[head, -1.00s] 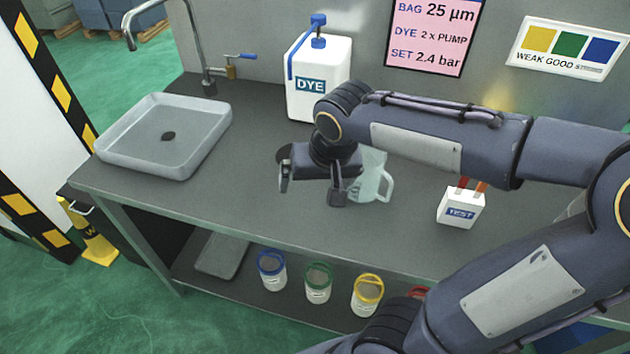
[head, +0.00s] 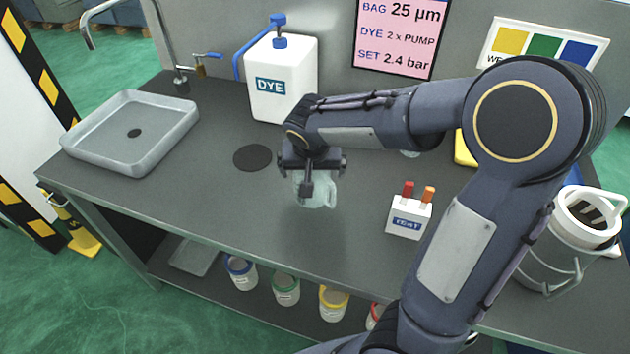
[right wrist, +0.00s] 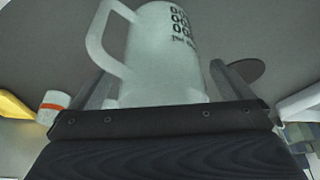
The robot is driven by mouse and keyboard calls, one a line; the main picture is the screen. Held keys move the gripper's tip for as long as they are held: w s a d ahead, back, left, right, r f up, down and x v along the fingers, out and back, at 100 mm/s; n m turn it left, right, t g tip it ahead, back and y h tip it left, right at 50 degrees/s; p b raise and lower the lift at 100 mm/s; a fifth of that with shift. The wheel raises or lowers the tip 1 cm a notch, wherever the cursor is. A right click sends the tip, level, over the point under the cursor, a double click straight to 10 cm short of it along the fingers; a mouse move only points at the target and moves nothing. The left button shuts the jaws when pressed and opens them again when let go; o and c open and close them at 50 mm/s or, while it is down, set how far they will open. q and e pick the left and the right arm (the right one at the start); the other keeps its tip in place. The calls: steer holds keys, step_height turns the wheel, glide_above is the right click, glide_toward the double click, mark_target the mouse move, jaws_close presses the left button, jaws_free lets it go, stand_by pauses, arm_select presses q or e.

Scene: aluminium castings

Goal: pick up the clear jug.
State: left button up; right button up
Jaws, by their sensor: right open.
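The clear jug (head: 322,194) stands on the dark bench top, with its handle to the right in the head view. My right gripper (head: 309,184) is at the jug and covers its upper part there. In the right wrist view the pale, see-through jug (right wrist: 160,52) has dark print on its side and its handle to the left. My open right gripper (right wrist: 162,88) has one finger on each side of the jug body. Whether the fingers touch it I cannot tell. My left gripper is not in view.
A white test box (head: 408,220) with red and orange tops stands right of the jug. A black disc (head: 252,158) lies to the left, near the DYE container (head: 281,80) and sink (head: 128,130). A canister (head: 565,240) stands far right. Bench in front is clear.

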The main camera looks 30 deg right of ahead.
steer(key=shift+w+d+f, duration=0.1)
steer(key=shift+w+f, duration=0.2)
steer(key=shift+f, duration=0.35)
steer(key=c, duration=1)
steer(key=shift+r, duration=0.15)
